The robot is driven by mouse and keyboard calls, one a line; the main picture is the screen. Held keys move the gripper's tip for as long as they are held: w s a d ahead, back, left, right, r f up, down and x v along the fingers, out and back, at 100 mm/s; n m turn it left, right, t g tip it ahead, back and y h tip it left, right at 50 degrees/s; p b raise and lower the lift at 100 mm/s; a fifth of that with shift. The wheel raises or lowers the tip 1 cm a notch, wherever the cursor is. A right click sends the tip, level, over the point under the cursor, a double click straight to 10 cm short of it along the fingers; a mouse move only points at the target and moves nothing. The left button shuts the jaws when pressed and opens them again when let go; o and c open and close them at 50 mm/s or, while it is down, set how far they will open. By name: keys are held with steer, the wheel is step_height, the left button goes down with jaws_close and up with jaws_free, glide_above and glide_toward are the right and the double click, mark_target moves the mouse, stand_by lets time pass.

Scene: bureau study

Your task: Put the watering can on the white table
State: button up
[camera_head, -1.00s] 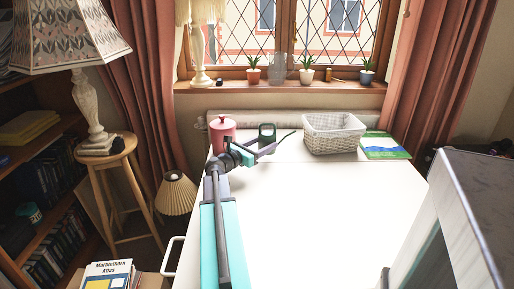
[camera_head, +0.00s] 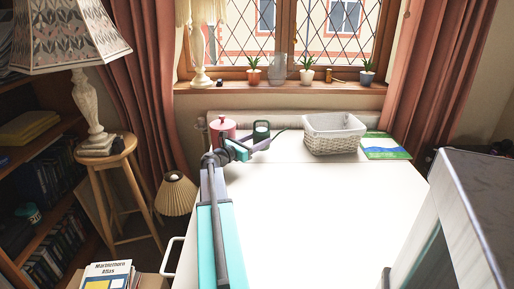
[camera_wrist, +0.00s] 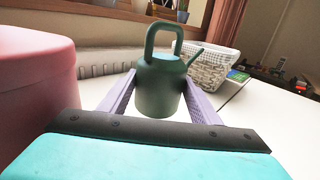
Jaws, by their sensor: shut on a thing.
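The watering can (camera_head: 261,128) is dark green with a looped handle and a thin spout pointing right. It is at the far left part of the white table (camera_head: 320,210), between a pink pot and a white basket. In the wrist view the can (camera_wrist: 160,78) is upright between the two lilac fingers of my gripper (camera_wrist: 160,98). My gripper is shut on its body. I cannot tell whether its base touches the table top. In the head view my gripper (camera_head: 261,145) partly covers the can's lower part.
The pink lidded pot (camera_head: 222,128) stands close to the left of the can. A white wicker basket (camera_head: 333,142) and a green-blue booklet (camera_head: 386,146) are to the right. The window sill (camera_head: 300,87) with small plants is behind. The table's middle and front are clear.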

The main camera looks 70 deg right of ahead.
steer(key=shift+w+d, duration=0.25)
steer(key=shift+f+b, duration=0.45)
steer(key=shift+f, duration=1.3)
steer(key=shift+f, duration=0.1)
steer(key=o, duration=1.1)
steer(key=shift+w+a, duration=0.15)
steer(key=shift+a, duration=0.4)
steer(key=p+v, duration=0.1)
steer(key=v, duration=1)
